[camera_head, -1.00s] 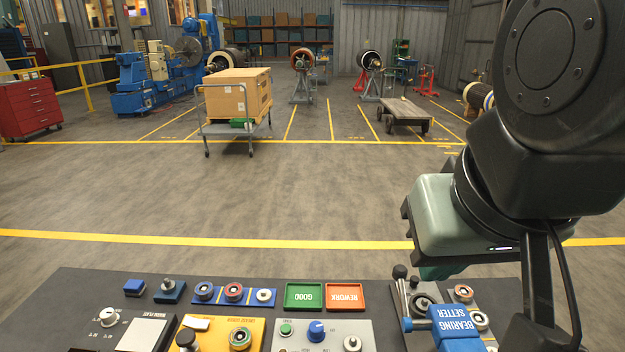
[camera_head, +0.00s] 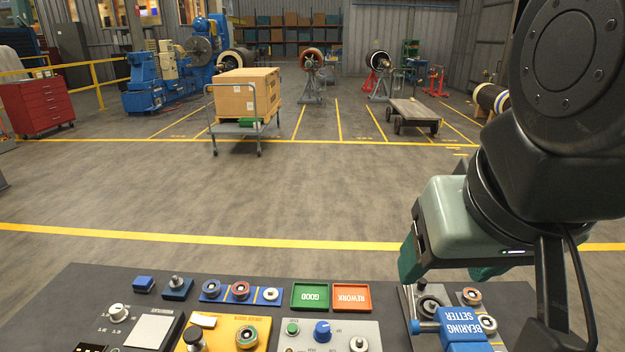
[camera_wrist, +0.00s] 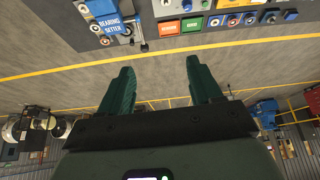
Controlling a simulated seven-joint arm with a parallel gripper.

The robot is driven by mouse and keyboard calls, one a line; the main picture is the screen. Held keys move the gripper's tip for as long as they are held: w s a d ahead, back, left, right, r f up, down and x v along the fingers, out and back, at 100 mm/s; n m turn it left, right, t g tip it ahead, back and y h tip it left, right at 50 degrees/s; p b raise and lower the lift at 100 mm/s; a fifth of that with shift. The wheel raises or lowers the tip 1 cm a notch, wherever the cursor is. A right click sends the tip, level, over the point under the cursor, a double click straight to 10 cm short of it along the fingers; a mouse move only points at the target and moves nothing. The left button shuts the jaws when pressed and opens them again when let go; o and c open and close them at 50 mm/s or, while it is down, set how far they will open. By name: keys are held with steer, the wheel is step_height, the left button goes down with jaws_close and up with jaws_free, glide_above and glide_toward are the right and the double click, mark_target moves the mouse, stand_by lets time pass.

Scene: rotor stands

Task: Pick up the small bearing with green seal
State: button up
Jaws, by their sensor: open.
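A bearing (camera_head: 247,337) with a greenish ring around a dark centre sits on the yellow fixture at the front of the bench. It is small in the picture, and I cannot be sure that its green part is a seal. My gripper (camera_head: 450,270) is open and empty, high over the right end of the bench, right of that bearing and apart from it. In the wrist view my gripper (camera_wrist: 160,82) shows its two green fingers spread, with only floor between them.
Three bearings, including a red one (camera_head: 240,290), sit on a blue strip. The green GOOD tray (camera_head: 310,308) and orange REWORK tray (camera_head: 351,309) lie right of them. The blue bearing setter (camera_head: 461,323) stands below my gripper, with bearings (camera_head: 471,296) beside it.

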steer(key=o, duration=0.3)
steer(key=n+g+y, duration=0.1)
steer(key=n+g, duration=0.4)
steer(key=n, duration=0.6)
glide_above(247, 335)
steer(key=s, duration=0.1)
steer(key=f, duration=3.4)
steer(key=shift+s+d, duration=0.15)
steer(key=shift+d, duration=0.25)
steer(key=shift+w+a+f, duration=0.1)
steer(key=shift+w+f, duration=0.1)
steer(key=shift+f, duration=0.75)
steer(key=shift+w+a+f, duration=0.1)
steer(key=shift+w+f, duration=0.1)
steer(key=shift+f, duration=0.7)
steer(key=shift+w+a+f, duration=0.1)
steer(key=shift+w+f, duration=0.1)
steer(key=shift+f, duration=0.75)
